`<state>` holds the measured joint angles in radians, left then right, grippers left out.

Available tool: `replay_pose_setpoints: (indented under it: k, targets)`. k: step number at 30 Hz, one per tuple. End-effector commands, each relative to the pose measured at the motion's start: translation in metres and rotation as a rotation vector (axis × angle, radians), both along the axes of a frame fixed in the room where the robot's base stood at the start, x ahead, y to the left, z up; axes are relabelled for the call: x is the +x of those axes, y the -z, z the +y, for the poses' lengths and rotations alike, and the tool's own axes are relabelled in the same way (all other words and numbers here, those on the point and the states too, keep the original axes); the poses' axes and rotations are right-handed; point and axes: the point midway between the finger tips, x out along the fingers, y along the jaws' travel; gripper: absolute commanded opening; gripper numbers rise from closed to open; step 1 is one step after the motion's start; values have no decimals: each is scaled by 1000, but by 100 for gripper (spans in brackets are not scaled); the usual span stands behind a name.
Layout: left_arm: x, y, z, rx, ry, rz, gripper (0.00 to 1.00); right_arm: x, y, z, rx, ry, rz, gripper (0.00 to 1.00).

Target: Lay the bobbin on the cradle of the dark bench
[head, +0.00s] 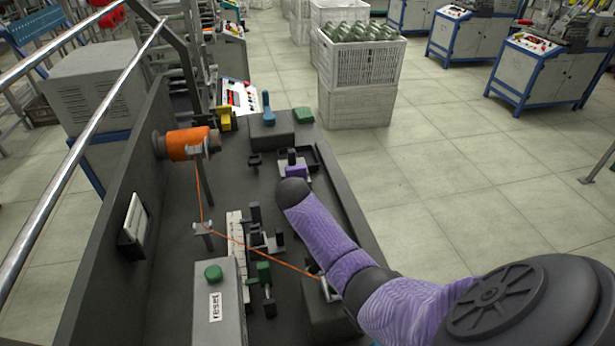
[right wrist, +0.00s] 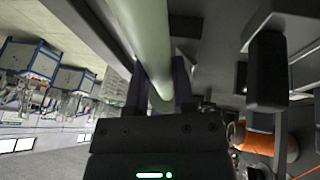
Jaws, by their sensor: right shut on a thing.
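The orange bobbin (head: 188,144) is at the upright side panel of the dark bench (head: 175,290), on its left. An orange thread runs from it down to a guide (head: 202,229), then across to the right. The bobbin seems to show in the right wrist view too (right wrist: 258,141). Small black brackets (head: 254,214) stand mid-bench; I cannot tell whether they are the cradle. My right arm reaches over the bench, its gripper hidden in the head view. In the right wrist view my right gripper (right wrist: 160,98) is shut on a long pale grey-green rod (right wrist: 152,45). My left gripper is out of view.
A grey box with a green button (head: 213,272) stands at the bench's near end. A yellow part (head: 225,118) and a blue lever (head: 267,107) are at the far end. A white crate of greenish items (head: 358,62) stands beyond. Floor to the right is open.

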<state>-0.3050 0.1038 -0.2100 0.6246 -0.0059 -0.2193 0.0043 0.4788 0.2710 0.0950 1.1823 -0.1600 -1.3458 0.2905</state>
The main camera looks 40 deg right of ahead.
Motion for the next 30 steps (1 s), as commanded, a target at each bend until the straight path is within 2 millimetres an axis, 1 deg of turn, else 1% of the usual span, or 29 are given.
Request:
replay_pose_setpoints:
  k: [4, 5, 6, 8, 9, 16, 19, 22, 27, 30]
  targets:
    - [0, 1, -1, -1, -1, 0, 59, 0, 3, 0, 0, 0, 0, 0]
    - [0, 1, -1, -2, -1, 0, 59, 0, 3, 0, 0, 0, 0, 35]
    - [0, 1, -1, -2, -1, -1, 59, 0, 2, 0, 0, 0, 0, 43]
    - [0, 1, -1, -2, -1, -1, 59, 0, 2, 0, 0, 0, 0, 56]
    - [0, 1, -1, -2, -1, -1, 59, 0, 2, 0, 0, 0, 0, 64]
    - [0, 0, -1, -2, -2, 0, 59, 0, 2, 0, 0, 0, 0, 65]
    - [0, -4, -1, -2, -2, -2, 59, -1, -6, 1, 0, 0, -1, 65]
    - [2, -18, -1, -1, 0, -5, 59, -4, -26, 8, 1, -1, -2, 65]
    - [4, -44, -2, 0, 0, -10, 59, -14, -68, 26, 0, -2, -4, 65]
    - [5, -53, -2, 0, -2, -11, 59, -19, -87, 35, 0, -2, -3, 65]
